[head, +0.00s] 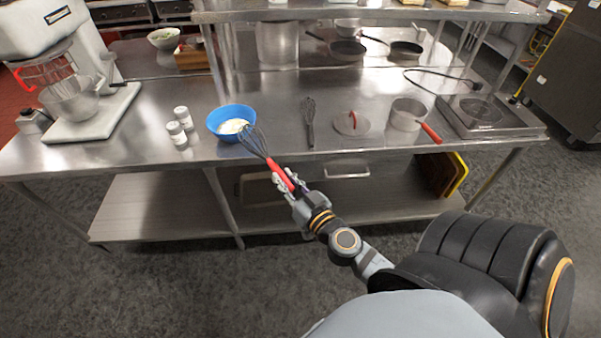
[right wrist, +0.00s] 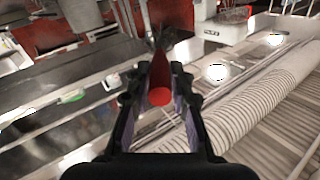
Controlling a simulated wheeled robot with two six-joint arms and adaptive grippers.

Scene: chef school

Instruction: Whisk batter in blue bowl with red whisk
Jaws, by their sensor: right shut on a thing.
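The blue bowl (head: 212,120) stands on the steel counter near its front edge, with pale batter (head: 232,126) inside. My right gripper (head: 287,186) is shut on the red handle of the whisk (head: 279,174), in front of the counter's edge. The whisk's dark wire head (head: 254,141) points up and left and overlaps the bowl's right rim in the head view; I cannot tell whether it touches. In the right wrist view the red handle (right wrist: 159,95) sits between the fingers of my right gripper (right wrist: 159,90). My left gripper is not in view.
Two white shakers (head: 181,125) stand left of the bowl. A stand mixer (head: 62,65) is at the far left. A dark whisk (head: 309,120), a lid (head: 352,123), a red-handled saucepan (head: 408,114) and a hot plate (head: 480,114) are to the right. A shelf (head: 375,12) spans the back.

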